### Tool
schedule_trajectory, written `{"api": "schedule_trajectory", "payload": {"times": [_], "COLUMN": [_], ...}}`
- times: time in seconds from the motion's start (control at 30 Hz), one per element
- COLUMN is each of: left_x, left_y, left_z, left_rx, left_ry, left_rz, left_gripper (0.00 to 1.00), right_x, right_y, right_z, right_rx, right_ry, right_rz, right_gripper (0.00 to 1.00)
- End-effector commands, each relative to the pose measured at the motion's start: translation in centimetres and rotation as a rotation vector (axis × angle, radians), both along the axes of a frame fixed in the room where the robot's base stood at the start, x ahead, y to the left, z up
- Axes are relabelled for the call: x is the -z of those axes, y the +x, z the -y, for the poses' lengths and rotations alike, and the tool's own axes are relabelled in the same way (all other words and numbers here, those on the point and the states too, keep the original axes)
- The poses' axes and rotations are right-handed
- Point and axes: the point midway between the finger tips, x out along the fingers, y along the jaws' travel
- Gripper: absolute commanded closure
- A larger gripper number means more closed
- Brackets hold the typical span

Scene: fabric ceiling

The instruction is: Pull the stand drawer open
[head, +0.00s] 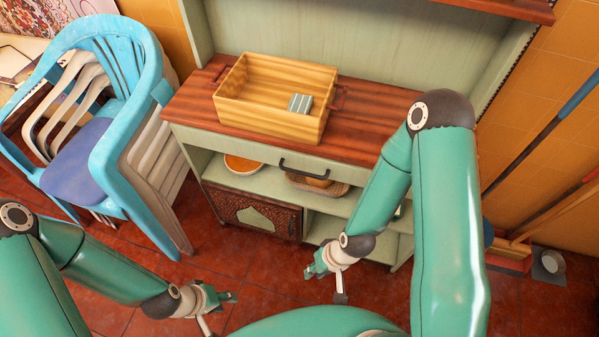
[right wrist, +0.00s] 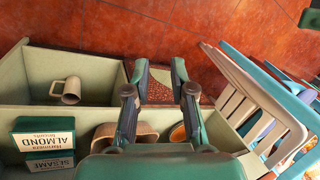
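The stand (head: 185,105) is pale green with a red-brown wooden top. Its drawer (head: 240,148) lies under the top, with a dark bar handle (head: 303,170) on its front; the drawer looks closed. My right gripper (head: 325,285) is open and empty in front of the stand, lower than the handle and apart from it. In the right wrist view its two fingers (right wrist: 159,76) are spread, with the carved door behind them; the handle cannot be made out there. My left gripper (head: 222,313) is open and empty, low over the floor, left of the right one.
A wooden crate (head: 262,127) with a striped box (head: 300,103) inside stands on the top. Shelves below hold an orange bowl (head: 243,164), a basket (head: 325,186), a mug (right wrist: 70,90) and boxes (right wrist: 43,135). Stacked chairs (head: 150,140) stand left; brooms (head: 560,120) lean right.

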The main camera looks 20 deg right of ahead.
Motion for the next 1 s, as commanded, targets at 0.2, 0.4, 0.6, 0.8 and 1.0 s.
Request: {"api": "schedule_trajectory", "payload": {"times": [0.2, 0.4, 0.6, 0.8, 1.0], "left_x": [5.5, 13.4, 21.3, 29.0, 36.1], "left_y": [0.0, 0.0, 0.0, 0.0, 0.0], "left_z": [0.0, 0.0, 0.0, 0.0, 0.0], "left_rx": [0.000, 0.000, 0.000, 0.000, 0.000], "left_ry": [0.000, 0.000, 0.000, 0.000, 0.000], "left_rz": [0.000, 0.000, 0.000, 0.000, 0.000], "left_gripper": [0.63, 0.63, 0.63, 0.63, 0.63], "right_x": [1.7, 1.7, -0.3, -3.0, -5.6], "right_y": [4.2, 10.0, 13.8, 15.0, 13.6], "right_z": [1.5, 2.9, 4.0, 5.1, 6.2], "right_rx": [-0.139, -0.395, -0.662, -0.897, -1.077], "right_ry": [-0.048, -0.172, -0.368, -0.630, -0.938], "right_rz": [0.185, 0.499, 0.819, 1.101, 1.319], "right_gripper": [0.76, 0.76, 0.76, 0.76, 0.76]}}
